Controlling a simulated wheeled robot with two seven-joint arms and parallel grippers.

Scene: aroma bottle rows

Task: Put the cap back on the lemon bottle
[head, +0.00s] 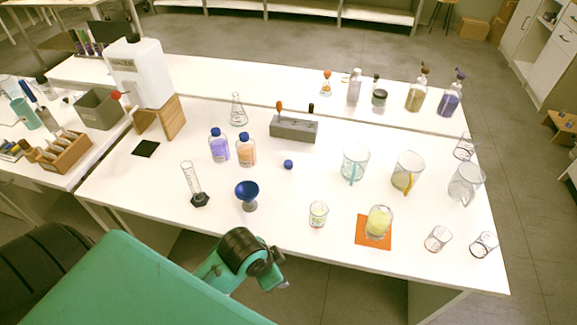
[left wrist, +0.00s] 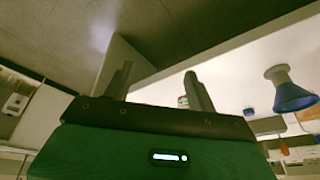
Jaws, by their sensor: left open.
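A small blue cap (head: 288,164) lies loose on the white table in the head view. To its left stand a purple-filled bottle (head: 219,148) and an orange-filled bottle (head: 246,152), both with blue tops. I cannot tell which bottle is the lemon one. My left gripper (left wrist: 160,82) shows in the left wrist view with its two fingers apart and nothing between them. It is below the table's edge, away from the cap and bottles. My right gripper is in neither view.
A blue funnel-shaped cup (head: 247,193) stands near the front edge; it also shows in the left wrist view (left wrist: 290,95). A yellow-filled beaker (head: 379,221) stands on an orange mat (head: 361,236). A grey block (head: 294,130) sits behind the cap. Clear table surrounds the cap.

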